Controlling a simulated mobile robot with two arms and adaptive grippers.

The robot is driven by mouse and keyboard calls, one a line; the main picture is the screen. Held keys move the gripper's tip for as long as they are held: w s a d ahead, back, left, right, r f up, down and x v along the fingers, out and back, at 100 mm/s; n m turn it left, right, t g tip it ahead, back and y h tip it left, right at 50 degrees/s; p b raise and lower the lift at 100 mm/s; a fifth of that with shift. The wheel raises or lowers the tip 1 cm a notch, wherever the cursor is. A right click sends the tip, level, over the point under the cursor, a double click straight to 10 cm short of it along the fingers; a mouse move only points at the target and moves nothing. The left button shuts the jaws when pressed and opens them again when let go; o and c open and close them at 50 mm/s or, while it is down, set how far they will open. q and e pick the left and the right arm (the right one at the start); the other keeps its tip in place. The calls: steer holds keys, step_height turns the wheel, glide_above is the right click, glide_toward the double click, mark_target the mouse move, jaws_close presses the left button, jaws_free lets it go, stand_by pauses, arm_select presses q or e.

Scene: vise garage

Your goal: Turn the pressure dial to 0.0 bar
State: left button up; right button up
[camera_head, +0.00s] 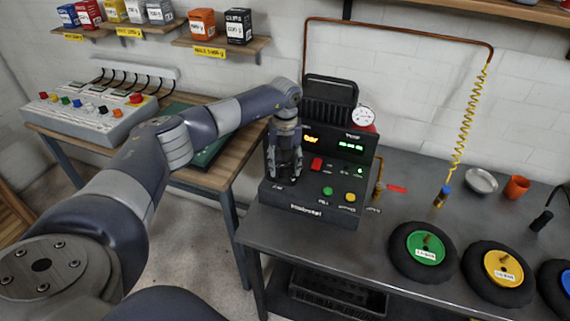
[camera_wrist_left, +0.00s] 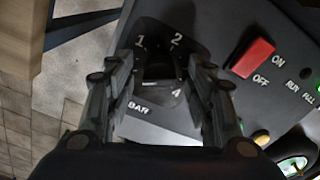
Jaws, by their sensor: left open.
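The black compressor control box (camera_head: 310,209) stands on the dark bench in the head view. Its pressure dial is hidden behind my left gripper (camera_head: 284,176) there. In the left wrist view, the panel shows the printed numbers 1, 2 and 4 and the word BAR (camera_wrist_left: 137,106). A dark shape that looks like the dial (camera_wrist_left: 163,72) lies among them, between the fingers of my left gripper (camera_wrist_left: 165,62). The fingers are apart, one on each side; I cannot tell if they touch it. The dial's pointer cannot be made out. My right gripper is not in view.
A red ON/OFF switch (camera_wrist_left: 252,57) sits right of the dial. Green (camera_head: 327,190) and yellow (camera_head: 350,197) buttons are on the box. Wheels, including a green-hubbed one (camera_head: 427,247), lie on the bench at right. A wooden table with a switch panel (camera_head: 88,117) stands left.

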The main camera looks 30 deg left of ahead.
mark_target(285, 165)
arm_select(q)
step_height(285, 165, up, 12)
stand_by(0.6)
